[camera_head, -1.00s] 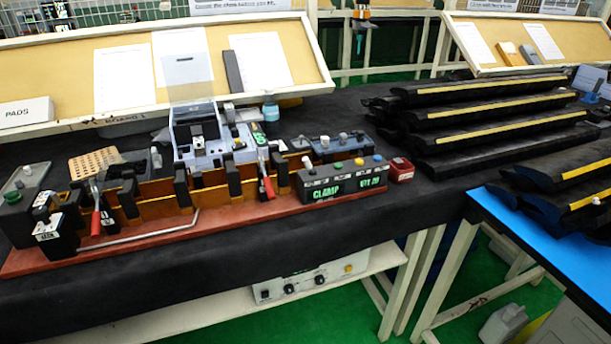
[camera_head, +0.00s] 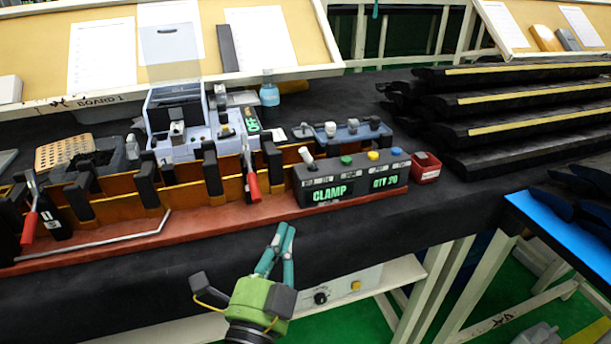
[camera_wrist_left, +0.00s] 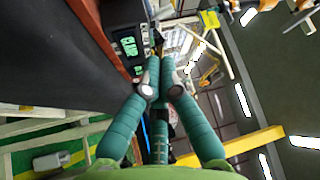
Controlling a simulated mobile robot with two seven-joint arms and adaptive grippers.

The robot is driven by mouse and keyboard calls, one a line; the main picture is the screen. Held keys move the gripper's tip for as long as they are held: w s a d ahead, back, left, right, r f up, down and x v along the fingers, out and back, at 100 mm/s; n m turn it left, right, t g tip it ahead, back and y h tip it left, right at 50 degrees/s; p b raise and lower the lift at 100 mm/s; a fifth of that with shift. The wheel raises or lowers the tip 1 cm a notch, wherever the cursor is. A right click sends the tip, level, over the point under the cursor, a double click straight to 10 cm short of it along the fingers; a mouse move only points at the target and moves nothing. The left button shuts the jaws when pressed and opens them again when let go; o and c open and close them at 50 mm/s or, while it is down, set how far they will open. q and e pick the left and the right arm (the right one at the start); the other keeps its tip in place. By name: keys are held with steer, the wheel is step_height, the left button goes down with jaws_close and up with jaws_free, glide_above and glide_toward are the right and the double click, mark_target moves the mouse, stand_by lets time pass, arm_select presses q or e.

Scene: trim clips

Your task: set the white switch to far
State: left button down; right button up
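The white switch (camera_head: 306,155) is a short white lever on top of the dark control box (camera_head: 345,190), near its left end. It leans up and to the left in the head view. The box has green displays reading CLAMP and QTY 20. My left gripper (camera_head: 284,231) is in front of the bench's edge, below and left of the box, apart from it. Its two teal fingers are together with nothing between them. In the left wrist view the fingers (camera_wrist_left: 160,72) meet at the tips, and the box (camera_wrist_left: 129,45) shows just left of them. My right gripper is not in view.
A green knob (camera_head: 346,160), a yellow knob (camera_head: 373,155) and a blue knob (camera_head: 396,151) stand right of the switch. A red-handled clamp (camera_head: 252,182) is close on the left. A small red bin (camera_head: 425,170) stands right of the box. The black bench front (camera_head: 200,255) is clear.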

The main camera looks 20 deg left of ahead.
mark_target(307, 160)
arm_select(q)
steer(key=p+x, duration=0.1)
steer(key=x, duration=0.3)
steer(key=p+x, duration=0.1)
steer(key=x, duration=0.7)
steer(key=shift+w+r+p, duration=0.2)
steer(key=shift+r+p, duration=0.15)
steer(key=shift+p, duration=0.05)
steer(key=shift+w+a+r, duration=0.1)
steer(key=shift+w, duration=0.55)
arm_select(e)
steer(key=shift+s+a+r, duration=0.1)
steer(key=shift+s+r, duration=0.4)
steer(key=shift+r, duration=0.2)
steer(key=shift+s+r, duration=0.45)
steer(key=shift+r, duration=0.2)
